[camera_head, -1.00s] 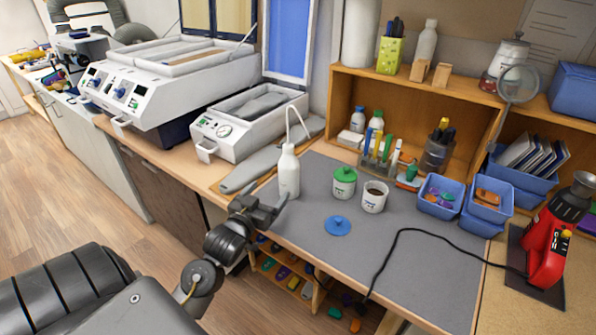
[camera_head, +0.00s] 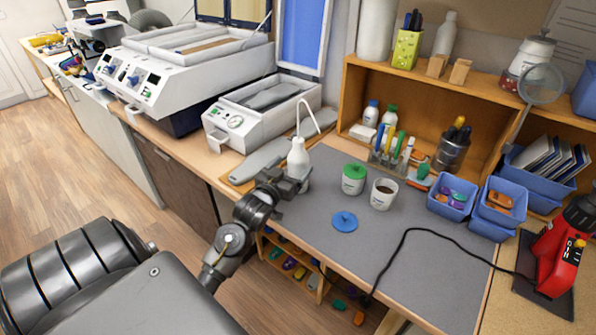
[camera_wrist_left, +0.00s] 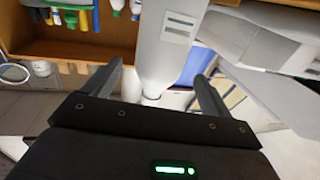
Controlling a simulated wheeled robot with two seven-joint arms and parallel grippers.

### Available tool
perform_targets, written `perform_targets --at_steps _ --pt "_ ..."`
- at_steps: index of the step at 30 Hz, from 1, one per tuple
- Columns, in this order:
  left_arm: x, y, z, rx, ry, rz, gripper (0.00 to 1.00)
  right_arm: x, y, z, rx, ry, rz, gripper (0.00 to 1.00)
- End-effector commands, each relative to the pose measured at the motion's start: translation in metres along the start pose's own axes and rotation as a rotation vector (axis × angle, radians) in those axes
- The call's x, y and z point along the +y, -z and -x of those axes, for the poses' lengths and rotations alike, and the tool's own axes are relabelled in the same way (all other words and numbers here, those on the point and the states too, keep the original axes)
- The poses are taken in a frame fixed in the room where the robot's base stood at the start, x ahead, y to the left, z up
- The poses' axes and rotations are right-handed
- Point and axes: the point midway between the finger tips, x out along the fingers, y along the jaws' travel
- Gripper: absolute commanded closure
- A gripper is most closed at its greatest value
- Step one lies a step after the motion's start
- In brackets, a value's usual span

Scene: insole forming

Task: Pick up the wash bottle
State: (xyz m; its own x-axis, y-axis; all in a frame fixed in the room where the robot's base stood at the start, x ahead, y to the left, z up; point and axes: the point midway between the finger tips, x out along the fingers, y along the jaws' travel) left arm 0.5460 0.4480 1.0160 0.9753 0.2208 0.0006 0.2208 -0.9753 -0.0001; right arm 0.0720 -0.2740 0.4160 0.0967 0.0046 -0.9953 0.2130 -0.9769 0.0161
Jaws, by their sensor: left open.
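The white wash bottle (camera_head: 298,157) with its thin bent spout stands upright on the grey mat (camera_head: 400,258), near the mat's left edge. My left gripper (camera_head: 286,182) is at the bottle's lower body, hiding part of it. In the left wrist view the bottle (camera_wrist_left: 166,45) lies between the spread fingers of my left gripper (camera_wrist_left: 158,82), with gaps showing on both sides. The jaws are open and not closed on it. My right gripper is in neither current view.
A blue lid (camera_head: 344,221) lies in front. A grey insole-shaped piece (camera_head: 258,160) lies behind left, by the white press (camera_head: 262,115). A black cable (camera_head: 440,235) crosses the mat.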

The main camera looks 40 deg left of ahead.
Motion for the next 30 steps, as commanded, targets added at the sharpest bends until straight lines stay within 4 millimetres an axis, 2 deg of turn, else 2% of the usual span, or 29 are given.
perform_targets --at_steps 3,7,11,17,30 --pt "0.001 0.004 -0.019 0.0 0.001 0.002 0.16 -0.002 0.001 0.013 0.0 0.002 -0.001 0.64" --pt "0.001 0.001 -0.037 0.0 0.0 0.0 0.16 -0.002 0.0 0.017 -0.001 0.003 -0.001 0.64" --pt "0.001 -0.001 -0.044 0.001 0.0 0.0 0.16 -0.002 0.0 0.018 -0.002 0.003 -0.001 0.64" --pt "0.001 -0.001 -0.045 0.001 0.0 -0.001 0.16 -0.002 0.0 0.018 -0.002 0.003 -0.001 0.64" --pt "0.001 -0.001 -0.044 0.001 0.001 -0.001 0.72 0.001 -0.002 0.018 -0.004 -0.001 0.0 0.64"
